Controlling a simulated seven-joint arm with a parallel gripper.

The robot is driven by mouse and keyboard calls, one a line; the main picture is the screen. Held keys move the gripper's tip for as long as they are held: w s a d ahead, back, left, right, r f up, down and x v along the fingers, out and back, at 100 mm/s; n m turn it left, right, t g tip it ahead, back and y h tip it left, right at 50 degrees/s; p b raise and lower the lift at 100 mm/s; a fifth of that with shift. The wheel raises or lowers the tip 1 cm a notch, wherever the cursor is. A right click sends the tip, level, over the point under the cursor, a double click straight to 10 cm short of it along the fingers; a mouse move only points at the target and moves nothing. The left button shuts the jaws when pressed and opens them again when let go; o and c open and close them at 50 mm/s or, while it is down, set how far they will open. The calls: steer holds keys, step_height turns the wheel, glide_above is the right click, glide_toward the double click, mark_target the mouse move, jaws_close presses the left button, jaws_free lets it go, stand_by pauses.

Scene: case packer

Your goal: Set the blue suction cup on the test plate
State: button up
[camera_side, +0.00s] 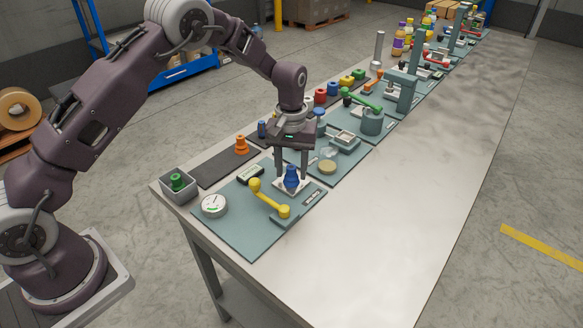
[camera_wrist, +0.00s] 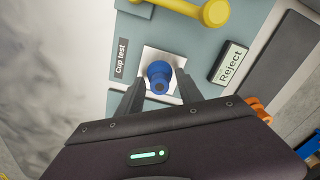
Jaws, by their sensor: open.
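The blue suction cup (camera_side: 291,178) stands upright on the white square test plate (camera_side: 278,186), on the nearest teal mat. In the wrist view the blue cup (camera_wrist: 160,77) sits on the white plate (camera_wrist: 174,56), beside a "Cup test" label (camera_wrist: 121,58). My gripper (camera_side: 291,178) is down at the plate with one finger on each side of the cup. The wrist view shows the gripper (camera_wrist: 160,88) open, with gaps between the fingers and the cup. The cup's underside is hidden.
A yellow-handled lever (camera_side: 270,199) lies close in front of the plate. A "Reject" sign (camera_side: 249,175), a round gauge (camera_side: 214,205) and a grey bin (camera_side: 179,187) holding a green cup stand left. An orange cup (camera_side: 241,145) stands on a dark strip. The table's right side is clear.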

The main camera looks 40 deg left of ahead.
step_height(320, 180, up, 13)
steer(key=shift+f, duration=0.2)
step_height(320, 180, up, 6)
steer(key=t, duration=0.1)
glide_above(291, 167)
steer(key=s, duration=0.4)
steer(key=s+r+m+t, duration=0.2)
steer(key=s+r, duration=0.6)
steer(key=s, duration=0.2)
steer(key=s+f+m+t, duration=0.2)
steer(key=s+m, duration=0.2)
steer(key=s, duration=1.6)
steer(key=shift+a+t, duration=0.2)
steer(key=shift+t, duration=0.1)
